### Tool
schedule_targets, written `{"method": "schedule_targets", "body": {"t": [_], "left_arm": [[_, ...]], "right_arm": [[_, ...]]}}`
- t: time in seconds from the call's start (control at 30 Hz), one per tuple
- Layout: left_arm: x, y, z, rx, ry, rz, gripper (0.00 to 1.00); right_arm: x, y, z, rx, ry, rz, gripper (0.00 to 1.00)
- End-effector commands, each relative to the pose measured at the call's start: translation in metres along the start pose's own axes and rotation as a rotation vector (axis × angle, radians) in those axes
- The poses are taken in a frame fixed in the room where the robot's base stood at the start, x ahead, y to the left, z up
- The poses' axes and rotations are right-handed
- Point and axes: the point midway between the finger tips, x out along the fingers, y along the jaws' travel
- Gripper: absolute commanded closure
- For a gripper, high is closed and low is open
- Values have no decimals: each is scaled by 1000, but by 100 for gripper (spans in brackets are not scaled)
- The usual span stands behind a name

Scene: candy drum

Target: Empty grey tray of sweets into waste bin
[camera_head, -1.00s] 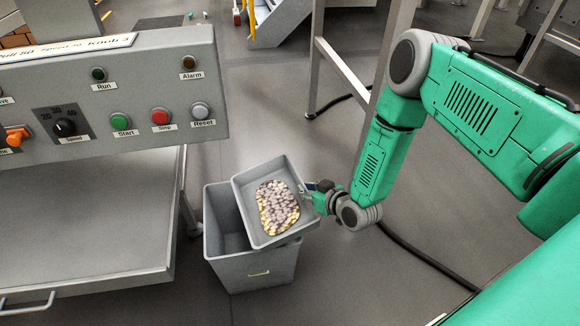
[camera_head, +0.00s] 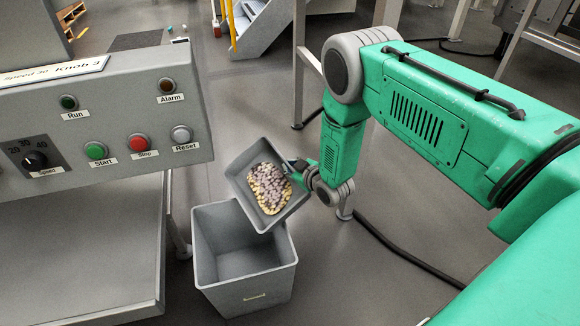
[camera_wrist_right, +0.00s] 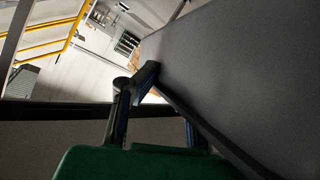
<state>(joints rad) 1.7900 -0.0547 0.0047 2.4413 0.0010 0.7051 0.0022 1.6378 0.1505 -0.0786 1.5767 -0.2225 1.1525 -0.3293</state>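The grey tray (camera_head: 287,214) holds a heap of brown and yellow sweets (camera_head: 268,187). It is tilted in the air above the back right part of the waste bin (camera_head: 243,283). The grey bin stands on the floor, and its visible inside looks empty. My right gripper (camera_head: 296,166) is shut on the tray's right edge in the head view. In the right wrist view the tray's grey outer side (camera_wrist_right: 245,70) fills the right part, with the gripper fingers (camera_wrist_right: 145,80) at its rim. My left gripper is not in view.
A control panel (camera_head: 110,110) with Start, Stop and Reset buttons stands at the left, above a grey metal surface (camera_head: 80,250). A metal frame leg (camera_head: 299,70) and a black floor cable (camera_head: 400,250) are behind and right of the bin.

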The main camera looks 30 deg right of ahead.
Motion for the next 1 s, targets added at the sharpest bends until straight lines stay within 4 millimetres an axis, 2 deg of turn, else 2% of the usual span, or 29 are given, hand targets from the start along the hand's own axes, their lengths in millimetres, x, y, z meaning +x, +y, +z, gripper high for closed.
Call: {"method": "schedule_targets", "body": {"t": [0.03, 0.27, 0.67, 0.8, 1.0], "left_arm": [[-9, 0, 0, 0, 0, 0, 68], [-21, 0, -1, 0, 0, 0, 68], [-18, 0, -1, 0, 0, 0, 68], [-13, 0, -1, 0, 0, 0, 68], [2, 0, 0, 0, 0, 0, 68]], "right_arm": [[-5, 0, -13, -43, 7, 18, 100], [-20, -13, -44, -254, 31, 120, 100], [-42, -56, -75, -607, 72, 289, 100], [-48, -74, -85, -727, 86, 348, 100], [-54, -105, -91, -884, 105, 424, 100]]}}
